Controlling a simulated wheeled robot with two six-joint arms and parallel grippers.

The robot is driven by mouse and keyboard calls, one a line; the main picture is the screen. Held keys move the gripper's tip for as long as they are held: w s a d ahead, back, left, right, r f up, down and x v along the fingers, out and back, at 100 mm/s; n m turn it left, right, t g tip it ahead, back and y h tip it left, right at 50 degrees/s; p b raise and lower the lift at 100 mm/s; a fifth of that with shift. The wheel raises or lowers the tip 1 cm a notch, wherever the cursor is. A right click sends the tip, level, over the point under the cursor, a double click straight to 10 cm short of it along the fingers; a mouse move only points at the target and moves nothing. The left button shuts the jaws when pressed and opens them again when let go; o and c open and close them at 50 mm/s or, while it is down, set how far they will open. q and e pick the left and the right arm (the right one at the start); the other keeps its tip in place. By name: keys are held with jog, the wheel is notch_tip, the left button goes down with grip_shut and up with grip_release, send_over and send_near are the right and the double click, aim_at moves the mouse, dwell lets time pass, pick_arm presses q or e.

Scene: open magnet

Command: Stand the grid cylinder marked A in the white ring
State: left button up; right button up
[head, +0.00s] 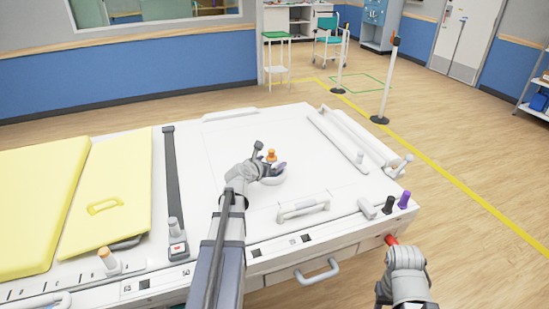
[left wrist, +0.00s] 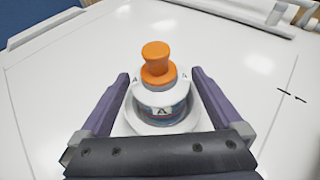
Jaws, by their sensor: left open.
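The grid cylinder marked A (left wrist: 162,100) has an orange knob on top and a white upper part with letters on it. In the left wrist view it looks upright, with its lower part inside the white ring (left wrist: 135,122); its base is hidden. In the head view the orange knob (head: 271,155) shows above the white ring (head: 274,181). My left gripper (left wrist: 160,88) is open, with one dark purple finger on each side of the cylinder and gaps visible beside it. My right gripper (head: 405,268) hangs low at the right, off the table edge; its fingers are not clear.
The white table (head: 225,140) is clear around the ring. A raised handle (head: 303,207) stands in front, with black and purple knobs (head: 404,200) at the front right corner. Yellow panels (head: 105,185) lie at the left. A red knob (head: 391,240) is near my right gripper.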

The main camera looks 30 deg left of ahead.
pick_arm(q)
jog(key=p+v, duration=0.2)
jog(key=v, duration=0.6)
dwell(0.4)
